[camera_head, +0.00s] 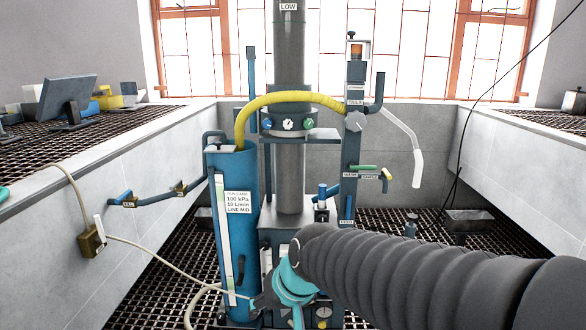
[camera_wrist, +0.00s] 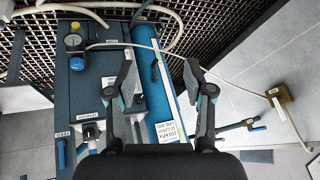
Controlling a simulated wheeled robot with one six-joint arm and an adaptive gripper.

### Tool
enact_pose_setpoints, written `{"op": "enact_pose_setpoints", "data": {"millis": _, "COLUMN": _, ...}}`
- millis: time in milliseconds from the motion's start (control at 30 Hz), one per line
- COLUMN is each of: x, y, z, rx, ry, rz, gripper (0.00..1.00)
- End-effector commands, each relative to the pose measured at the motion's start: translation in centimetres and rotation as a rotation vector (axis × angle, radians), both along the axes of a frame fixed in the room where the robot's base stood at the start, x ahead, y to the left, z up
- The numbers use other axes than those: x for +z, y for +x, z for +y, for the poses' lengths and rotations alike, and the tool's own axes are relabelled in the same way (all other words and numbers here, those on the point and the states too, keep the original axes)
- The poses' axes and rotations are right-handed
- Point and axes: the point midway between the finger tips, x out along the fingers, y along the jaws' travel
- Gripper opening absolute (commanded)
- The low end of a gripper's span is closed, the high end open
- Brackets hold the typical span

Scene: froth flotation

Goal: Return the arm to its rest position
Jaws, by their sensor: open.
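My gripper shows in the wrist view (camera_wrist: 158,85), its two dark fingers spread apart with nothing between them. Below and beyond the fingers are the blue cylinder (camera_wrist: 150,65) with a white label and a blue panel with a gauge (camera_wrist: 74,41). In the head view my arm, in a dark ribbed sleeve, reaches in from the lower right. Its teal wrist part is low in front of the flotation column (camera_head: 289,165). The fingers are mostly hidden there. The blue cylinder (camera_head: 236,250) with its label stands left of the wrist.
A yellow hose (camera_head: 290,98) arches from the cylinder to the right post (camera_head: 352,150). A cream cable (camera_head: 150,250) runs from a brass wall box (camera_head: 92,240). Low grey walls flank the dark grating. A monitor (camera_head: 66,100) stands on the left ledge. Grating at right looks mostly free.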

Motion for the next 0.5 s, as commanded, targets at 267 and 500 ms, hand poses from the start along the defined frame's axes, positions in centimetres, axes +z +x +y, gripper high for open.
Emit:
{"op": "enact_pose_setpoints", "data": {"millis": 267, "x": -2.4, "y": -9.6, "z": -13.0, "rx": -0.084, "ry": -0.224, "rz": 0.098, "gripper": 0.53}}
{"op": "enact_pose_setpoints", "data": {"millis": 500, "x": -1.3, "y": -12.8, "z": -18.2, "rx": -0.234, "ry": -0.239, "rz": 0.01, "gripper": 0.53}}
